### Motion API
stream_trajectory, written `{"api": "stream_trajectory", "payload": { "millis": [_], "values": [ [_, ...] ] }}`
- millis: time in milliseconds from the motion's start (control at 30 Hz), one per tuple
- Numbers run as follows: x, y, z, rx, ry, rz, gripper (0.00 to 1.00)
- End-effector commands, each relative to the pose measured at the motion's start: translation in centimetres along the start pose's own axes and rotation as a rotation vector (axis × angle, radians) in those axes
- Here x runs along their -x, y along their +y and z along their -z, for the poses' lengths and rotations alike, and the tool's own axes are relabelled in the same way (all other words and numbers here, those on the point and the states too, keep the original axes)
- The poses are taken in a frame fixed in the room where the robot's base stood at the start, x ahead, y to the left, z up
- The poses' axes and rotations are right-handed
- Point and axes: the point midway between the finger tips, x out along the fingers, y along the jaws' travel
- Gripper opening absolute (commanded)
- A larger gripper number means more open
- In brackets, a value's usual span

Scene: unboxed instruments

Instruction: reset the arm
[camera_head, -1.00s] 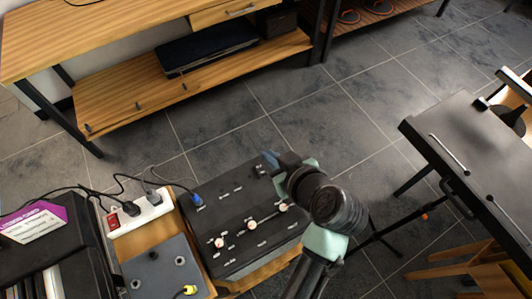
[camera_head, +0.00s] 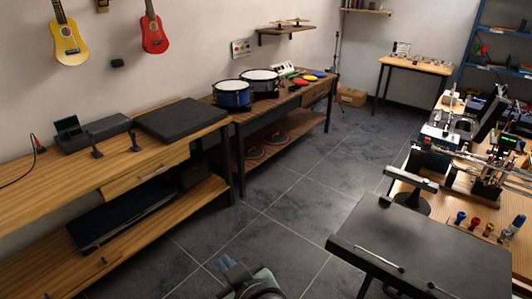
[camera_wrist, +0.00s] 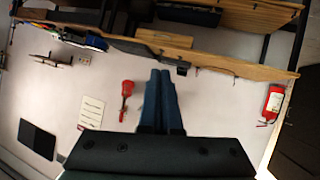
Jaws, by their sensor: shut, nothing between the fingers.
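My gripper (camera_wrist: 161,92) shows in the wrist view as two dark blue fingers side by side, touching along their length. It is shut and empty, with the room's wall and a wooden bench beyond it. In the head view only a part of my arm (camera_head: 252,284) shows at the bottom edge; the fingers are out of that frame.
A wooden bench (camera_head: 115,165) runs along the left wall. Beyond it a brown table (camera_head: 270,105) holds drums. A black table (camera_head: 430,245) stands at the right front, with a cluttered workbench behind it. The tiled floor (camera_head: 285,205) between is clear.

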Motion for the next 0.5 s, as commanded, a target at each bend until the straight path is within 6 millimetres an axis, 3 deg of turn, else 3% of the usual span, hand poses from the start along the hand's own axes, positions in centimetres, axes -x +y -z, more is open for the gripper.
{"api": "stream_trajectory", "payload": {
  "millis": [33, 200, 333, 500],
  "values": [
    [1.1, 2.1, 3.6, 0.005, 0.068, -0.083, 0.0],
    [6.6, 7.4, 14.3, -0.018, 0.32, -0.335, 0.0],
    [12.8, 9.7, 21.9, -0.038, 0.55, -0.486, 0.0],
    [22.4, 10.3, 29.7, -0.06, 0.868, -0.621, 0.0]
  ]
}}
